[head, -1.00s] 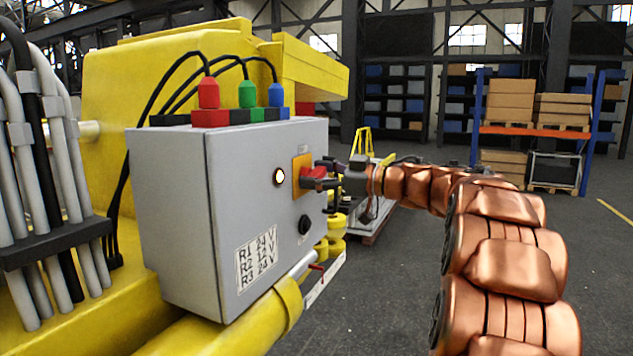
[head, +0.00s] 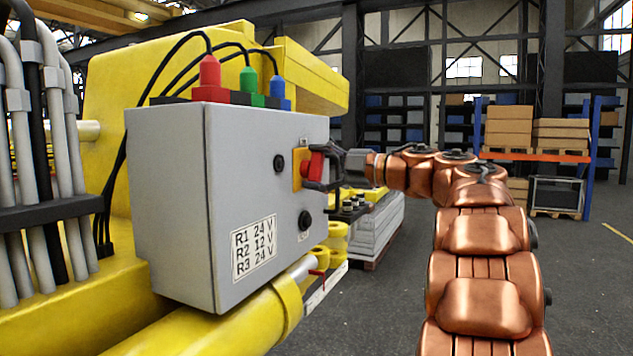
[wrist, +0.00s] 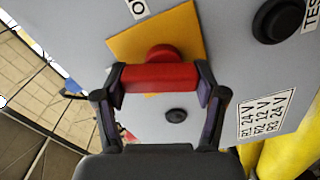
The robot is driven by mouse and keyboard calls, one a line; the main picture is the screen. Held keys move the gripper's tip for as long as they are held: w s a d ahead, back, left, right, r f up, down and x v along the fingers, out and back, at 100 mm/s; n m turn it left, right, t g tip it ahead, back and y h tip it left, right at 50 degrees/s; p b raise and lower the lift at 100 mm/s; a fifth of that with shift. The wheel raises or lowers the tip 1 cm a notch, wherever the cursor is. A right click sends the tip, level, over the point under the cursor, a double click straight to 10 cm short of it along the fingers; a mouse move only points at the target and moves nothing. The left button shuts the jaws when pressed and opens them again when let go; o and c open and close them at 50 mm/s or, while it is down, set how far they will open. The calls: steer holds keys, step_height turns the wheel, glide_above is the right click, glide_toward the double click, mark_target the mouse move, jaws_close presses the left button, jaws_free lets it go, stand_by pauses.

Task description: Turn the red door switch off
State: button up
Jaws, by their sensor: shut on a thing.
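The red door switch (head: 316,165) sits on a yellow-orange plate (head: 297,170) on the door of the grey control box (head: 165,200). It also shows in the wrist view as a red bar handle (wrist: 160,77) on a round red base. My gripper (head: 328,168) is at the switch, and in the wrist view its two dark fingers (wrist: 160,84) hold the handle's two ends. The round indicator (head: 279,162) left of the switch is dark. Part of the yellow plate is hidden behind the handle and fingers.
A black knob (head: 305,220) is below the switch. Red, green and blue plugs (head: 247,82) with cables stand on the box. A yellow boom cylinder (head: 255,325) runs below it. A shelf with cartons (head: 510,130) is far behind; open floor lies at right.

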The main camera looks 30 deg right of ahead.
steer(key=n+b, duration=0.2)
steer(key=n, duration=0.1)
steer(key=shift+f+b, duration=0.2)
steer(key=shift+b, duration=0.2)
steer(key=shift+a+r+n+b, duration=0.1)
steer(key=shift+n+b, duration=0.2)
steer(key=shift+n, duration=0.3)
steer(key=o, duration=1.1)
steer(key=shift+s, duration=0.1)
steer(key=shift+o, duration=0.2)
steer(key=v, duration=1.2)
